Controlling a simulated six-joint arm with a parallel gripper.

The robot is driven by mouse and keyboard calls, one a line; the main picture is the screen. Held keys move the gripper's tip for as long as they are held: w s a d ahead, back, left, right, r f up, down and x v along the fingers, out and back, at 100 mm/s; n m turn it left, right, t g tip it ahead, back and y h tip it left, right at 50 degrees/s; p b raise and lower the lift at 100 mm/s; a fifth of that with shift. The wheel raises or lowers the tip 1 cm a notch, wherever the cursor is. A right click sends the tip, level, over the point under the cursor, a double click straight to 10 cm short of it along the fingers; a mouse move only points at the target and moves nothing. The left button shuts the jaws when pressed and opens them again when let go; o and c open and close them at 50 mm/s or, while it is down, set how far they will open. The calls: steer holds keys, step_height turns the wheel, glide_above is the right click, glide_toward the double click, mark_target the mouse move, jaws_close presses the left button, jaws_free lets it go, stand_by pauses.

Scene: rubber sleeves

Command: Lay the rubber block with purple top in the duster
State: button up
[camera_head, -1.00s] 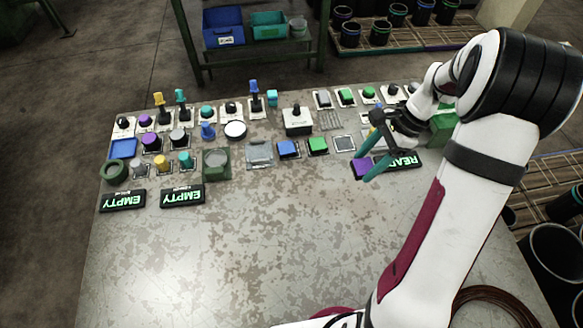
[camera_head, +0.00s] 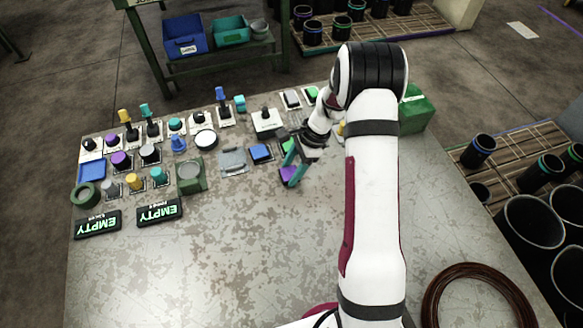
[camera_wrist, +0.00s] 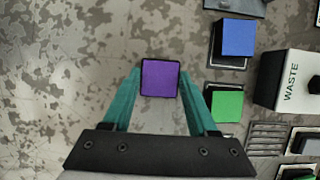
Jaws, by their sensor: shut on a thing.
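The rubber block with the purple top (camera_head: 288,174) is between the teal fingers of my gripper (camera_head: 291,170), over the table just in front of the green button. In the wrist view the block (camera_wrist: 160,78) shows its square purple top, gripped at its left and right sides by my gripper (camera_wrist: 159,73). Its height above the table is hard to judge. A dark green box with a round grey top (camera_head: 191,184) stands to the left and may be the duster; no label confirms it.
A blue button (camera_wrist: 238,37) and a green button (camera_wrist: 227,104) lie right of the block in the wrist view, near a white WASTE box (camera_wrist: 292,80). A grey square tray (camera_head: 233,161) lies left of the gripper. Two EMPTY displays (camera_head: 98,224) (camera_head: 160,213) are front left. The table's front middle is clear.

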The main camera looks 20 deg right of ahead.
steer(key=o, duration=1.4)
steer(key=shift+c, duration=0.2)
steer(key=v, duration=1.2)
steer(key=s+a+r+n+h, duration=0.1)
steer(key=s+a+r+n, duration=0.3)
steer(key=s, duration=0.6)
steer(key=s+a+r+n+h, duration=0.1)
steer(key=s+a+r+n, duration=0.4)
steer(key=s, duration=0.5)
step_height(320, 180, up, 3)
steer(key=shift+a+f, duration=0.1)
steer(key=shift+a, duration=1.1)
steer(key=shift+o, duration=0.5)
steer(key=s+f+n, duration=0.1)
steer(key=s+n, duration=0.2)
steer(key=s, duration=0.5)
steer(key=shift+a+f+n+h, duration=0.3)
steer(key=shift+a+h, duration=0.1)
